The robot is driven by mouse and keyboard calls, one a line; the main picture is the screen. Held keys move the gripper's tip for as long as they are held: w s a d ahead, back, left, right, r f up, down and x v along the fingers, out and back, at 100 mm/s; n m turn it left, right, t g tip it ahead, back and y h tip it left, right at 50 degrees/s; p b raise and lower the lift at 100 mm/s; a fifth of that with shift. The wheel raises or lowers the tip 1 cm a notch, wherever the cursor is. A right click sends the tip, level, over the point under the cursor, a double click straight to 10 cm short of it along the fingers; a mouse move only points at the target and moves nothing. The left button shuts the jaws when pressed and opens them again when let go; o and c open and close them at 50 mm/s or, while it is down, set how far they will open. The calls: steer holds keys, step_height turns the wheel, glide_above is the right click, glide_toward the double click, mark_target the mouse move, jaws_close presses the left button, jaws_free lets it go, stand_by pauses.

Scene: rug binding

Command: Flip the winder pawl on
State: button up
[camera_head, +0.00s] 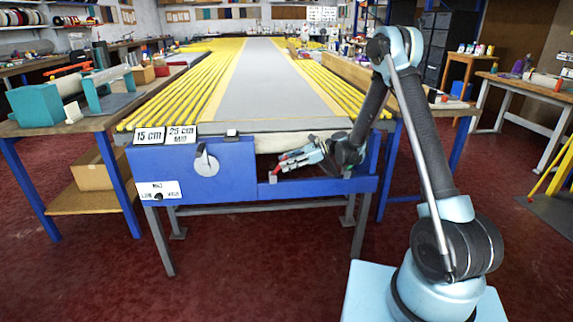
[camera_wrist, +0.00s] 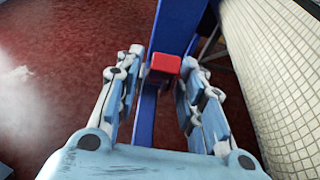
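A red block (camera_wrist: 165,64), which looks like the grip of the winder pawl, shows in the wrist view at the end of a blue bar (camera_wrist: 146,120). My gripper's two fingers stand apart on either side of it, with gaps visible, so the gripper is open. In the head view my gripper (camera_head: 281,163) reaches left into the opening in the front of the blue frame (camera_head: 330,187). A small red piece (camera_head: 273,177) shows just below its fingertips. The pawl's pivot and any teeth are not visible.
An off-white roll (camera_wrist: 285,85) runs close along the right of my gripper in the wrist view. A white crank dial (camera_head: 205,162) and a low/high label plate (camera_head: 158,192) sit on the blue panel to the left. Yellow rods (camera_head: 185,88) lie on the table above.

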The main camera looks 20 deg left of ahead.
steer(key=shift+s, duration=0.1)
steer(key=v, duration=1.2)
